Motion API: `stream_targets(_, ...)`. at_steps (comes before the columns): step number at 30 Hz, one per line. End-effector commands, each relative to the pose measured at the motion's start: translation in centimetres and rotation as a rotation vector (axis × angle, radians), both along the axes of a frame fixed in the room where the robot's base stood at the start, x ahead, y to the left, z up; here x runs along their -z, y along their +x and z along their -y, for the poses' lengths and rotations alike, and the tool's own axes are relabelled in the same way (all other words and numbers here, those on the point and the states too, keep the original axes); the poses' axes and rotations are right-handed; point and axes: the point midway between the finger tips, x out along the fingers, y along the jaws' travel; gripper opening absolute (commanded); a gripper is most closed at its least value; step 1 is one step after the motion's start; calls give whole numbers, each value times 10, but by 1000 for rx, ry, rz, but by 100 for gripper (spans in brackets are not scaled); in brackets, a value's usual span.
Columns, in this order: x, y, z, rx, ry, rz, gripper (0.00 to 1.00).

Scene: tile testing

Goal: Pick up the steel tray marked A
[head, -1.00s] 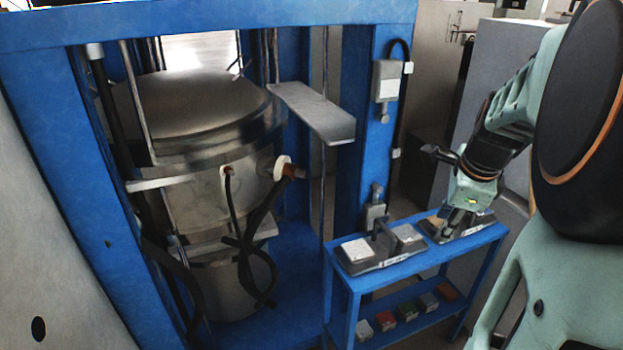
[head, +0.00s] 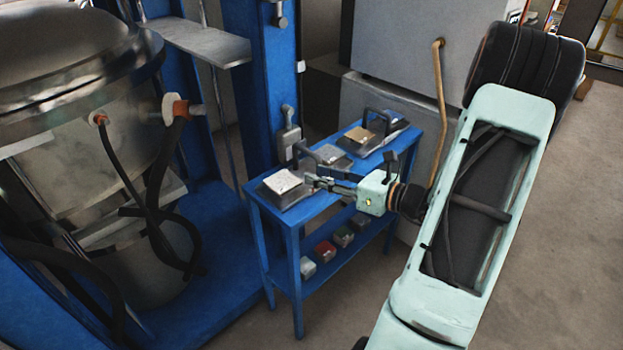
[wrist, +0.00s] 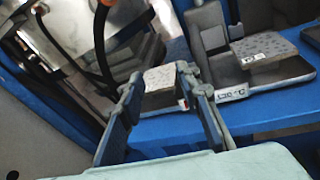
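A dark grey tray (head: 296,201) with an upright handle (head: 305,150) and a pale speckled tile on each side stands on the near end of the blue table. A second, similar tray (head: 399,124) with a tan tile stands behind it. I cannot read a letter A on either. My gripper (head: 311,183) is at the front side of the near tray, pointing left. In the wrist view its fingers (wrist: 160,80) are spread, with the left tile (wrist: 160,77) seen between them. The handle (wrist: 208,27) is just right of the fingers; I cannot tell whether they touch it.
The blue table (head: 259,207) has a lower shelf with several small coloured blocks (head: 325,250). A blue steel frame (head: 248,70) and a large metal drum (head: 80,110) stand left. A grey cabinet (head: 400,40) stands behind. Floor at right is clear.

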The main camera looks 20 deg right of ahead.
Motion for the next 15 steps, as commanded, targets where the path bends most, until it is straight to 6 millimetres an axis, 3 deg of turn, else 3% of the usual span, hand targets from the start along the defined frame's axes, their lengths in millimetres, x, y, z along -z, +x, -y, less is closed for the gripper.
stream_targets(3, 2, 5, 26, 115, 57, 81, 31)
stream_targets(6, 0, 7, 40, 172, 77, 120, 31)
stream_targets(10, -2, 17, 41, 192, 83, 138, 31)
stream_targets(15, -1, 43, 31, 191, 82, 137, 31)
